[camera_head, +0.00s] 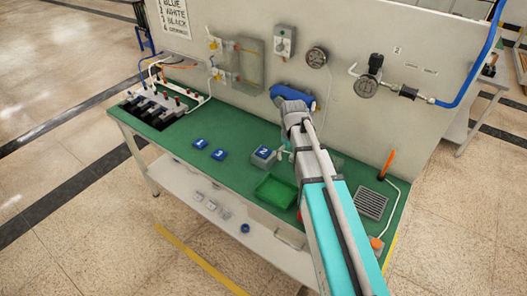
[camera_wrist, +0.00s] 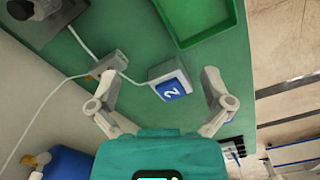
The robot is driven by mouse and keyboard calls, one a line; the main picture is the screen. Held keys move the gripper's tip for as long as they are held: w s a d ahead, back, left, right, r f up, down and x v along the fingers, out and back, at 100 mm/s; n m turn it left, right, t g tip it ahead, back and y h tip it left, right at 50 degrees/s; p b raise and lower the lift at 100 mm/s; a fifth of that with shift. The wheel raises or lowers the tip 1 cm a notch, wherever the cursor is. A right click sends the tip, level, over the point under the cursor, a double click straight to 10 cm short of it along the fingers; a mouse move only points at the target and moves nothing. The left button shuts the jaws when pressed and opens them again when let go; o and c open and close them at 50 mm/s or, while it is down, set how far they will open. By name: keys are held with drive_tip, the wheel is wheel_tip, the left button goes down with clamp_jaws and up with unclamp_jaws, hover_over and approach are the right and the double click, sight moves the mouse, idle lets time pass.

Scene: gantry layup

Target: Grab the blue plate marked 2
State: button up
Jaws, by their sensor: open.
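The blue plate marked 2 (camera_head: 263,152) lies on a grey block on the green bench top. In the wrist view the plate (camera_wrist: 172,90) shows between my gripper's two fingers, on the face of the pale block (camera_wrist: 160,72). My gripper (camera_wrist: 158,80) is open and empty, its fingers spread wide to either side of the block; the gap to the block's sides is clear. In the head view my arm hides most of the gripper, which is just right of the block.
Blue plates marked 1 (camera_head: 200,144) and 3 (camera_head: 218,155) lie left of the block. A green tray (camera_head: 257,194) stands in front of it. A white cable (camera_wrist: 88,50) runs near the left finger. A panel with gauges (camera_head: 316,57) rises behind the bench.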

drive_tip(key=w+a+r+n+p, duration=0.1)
drive_tip(key=w+a+r+n, duration=0.1)
drive_tip(key=w+a+n, duration=0.3)
drive_tip(key=w+a, duration=0.4)
drive_tip(key=w, duration=0.5)
drive_tip(key=shift+a+n, duration=0.2)
drive_tip(key=shift+n, duration=0.1)
drive_tip(key=shift+f, duration=0.15)
drive_tip(key=b, duration=0.8)
hover_over(264, 151)
drive_tip(key=f, duration=0.8)
drive_tip(key=shift+a+f, duration=0.2)
drive_tip(key=shift+a, duration=0.05)
drive_tip(key=shift+f, duration=0.15)
drive_tip(key=f+b, duration=0.5)
drive_tip(key=shift+s+d, duration=0.1)
drive_tip(key=shift+d, duration=0.1)
drive_tip(key=shift+r, duration=0.1)
drive_tip(key=c, duration=1.1)
drive_tip(key=shift+o, duration=0.2)
